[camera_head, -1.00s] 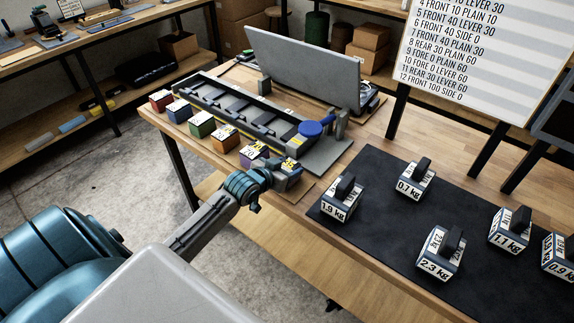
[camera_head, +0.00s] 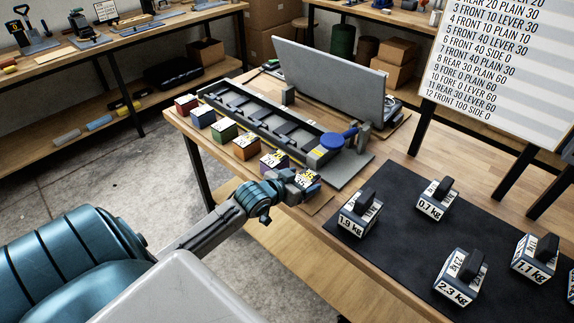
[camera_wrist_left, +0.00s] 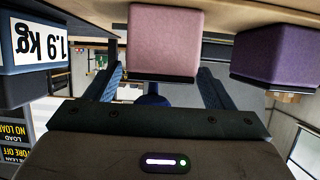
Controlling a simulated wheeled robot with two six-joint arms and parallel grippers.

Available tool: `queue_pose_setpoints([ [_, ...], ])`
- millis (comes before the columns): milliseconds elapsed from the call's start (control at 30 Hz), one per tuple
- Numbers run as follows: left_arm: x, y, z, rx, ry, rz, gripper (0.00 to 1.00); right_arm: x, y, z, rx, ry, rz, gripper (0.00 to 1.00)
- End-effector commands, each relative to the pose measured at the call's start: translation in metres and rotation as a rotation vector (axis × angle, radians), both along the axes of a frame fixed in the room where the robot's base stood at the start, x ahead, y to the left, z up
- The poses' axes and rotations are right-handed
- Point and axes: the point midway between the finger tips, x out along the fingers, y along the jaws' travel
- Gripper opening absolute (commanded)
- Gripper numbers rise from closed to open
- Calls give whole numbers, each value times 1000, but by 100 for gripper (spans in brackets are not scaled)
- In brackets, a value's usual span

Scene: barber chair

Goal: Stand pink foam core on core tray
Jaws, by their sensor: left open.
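The pink foam core (camera_wrist_left: 165,40) shows in the left wrist view, which is upside down, with its near face centred between the finger pads. In the head view it is mostly hidden by my left gripper (camera_head: 298,186), at the near end of the row of coloured blocks. The left gripper is open, its fingers spread either side of the pink core; I cannot tell if they touch it. A long dark slotted tray (camera_head: 262,118), perhaps the core tray, lies behind the row. My right gripper is in neither view.
A purple block (camera_wrist_left: 275,52) stands beside the pink core. An orange block (camera_head: 245,147) and others continue the row. The 1.9 kg weight (camera_head: 358,215) stands close by on the black mat (camera_head: 400,250). A grey panel (camera_head: 330,80) rises behind the tray.

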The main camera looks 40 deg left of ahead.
Motion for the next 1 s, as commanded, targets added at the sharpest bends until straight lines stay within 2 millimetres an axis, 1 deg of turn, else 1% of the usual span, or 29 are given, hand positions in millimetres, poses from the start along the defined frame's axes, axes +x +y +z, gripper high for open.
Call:
queue_pose_setpoints([
  [33,-12,2,3,8,2,-3,76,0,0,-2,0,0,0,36],
  [200,-44,4,17,9,3,-3,76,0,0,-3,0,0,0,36],
  [300,-60,4,24,7,3,-5,76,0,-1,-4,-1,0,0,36],
  [433,-74,7,30,5,5,-1,76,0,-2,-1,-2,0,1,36],
  [633,-84,7,35,2,1,-2,76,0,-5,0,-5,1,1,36],
  [1000,-85,7,35,0,0,-1,76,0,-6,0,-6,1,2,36],
])
